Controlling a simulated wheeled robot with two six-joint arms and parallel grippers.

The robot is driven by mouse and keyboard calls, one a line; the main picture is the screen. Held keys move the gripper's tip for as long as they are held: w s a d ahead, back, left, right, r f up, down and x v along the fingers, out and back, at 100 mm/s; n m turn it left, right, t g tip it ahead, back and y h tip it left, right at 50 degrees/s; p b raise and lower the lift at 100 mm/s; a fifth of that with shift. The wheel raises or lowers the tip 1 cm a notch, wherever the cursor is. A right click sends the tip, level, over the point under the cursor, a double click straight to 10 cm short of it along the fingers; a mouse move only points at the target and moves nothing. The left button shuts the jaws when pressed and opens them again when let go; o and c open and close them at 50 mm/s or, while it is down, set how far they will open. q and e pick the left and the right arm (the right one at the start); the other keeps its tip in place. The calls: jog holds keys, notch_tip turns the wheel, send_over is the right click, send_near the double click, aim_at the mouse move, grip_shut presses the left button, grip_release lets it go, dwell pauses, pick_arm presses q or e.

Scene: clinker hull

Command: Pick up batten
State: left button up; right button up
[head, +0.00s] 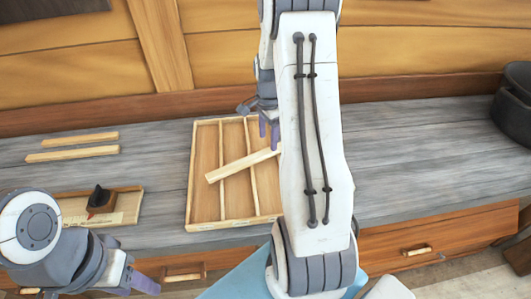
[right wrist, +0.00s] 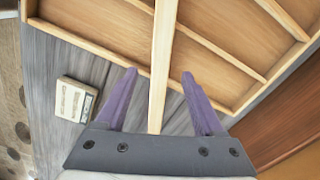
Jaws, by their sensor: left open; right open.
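A pale wooden batten (head: 238,166) lies slantwise across the dividers of a shallow wooden tray (head: 191,190) on the grey bench. My right gripper (head: 269,136) is over the batten's right end, partly hidden behind my own arm. In the right wrist view the batten (right wrist: 163,62) runs between the two open purple fingers, with a gap on each side. Two more battens, a shorter one (head: 88,140) and a longer one (head: 72,154), lie side by side on the bench at the left. My left gripper (head: 142,286) is open and empty at the lower left, in front of the bench.
A smaller tray (head: 128,206) with a dark tool (head: 101,200) stands at the bench's left front. A small pale block (right wrist: 75,99) lies beside the divided tray in the right wrist view. A dark round pot (head: 513,103) stands far right. The bench between is clear.

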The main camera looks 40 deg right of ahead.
aim_at(265, 152)
jog(key=f, duration=0.1)
jog(key=f+p, duration=0.1)
jog(key=f, duration=0.1)
jog(key=a+f, duration=0.1)
jog(key=f, duration=0.1)
jog(key=shift+w, duration=0.1)
grip_shut()
jog(key=shift+r, duration=0.1)
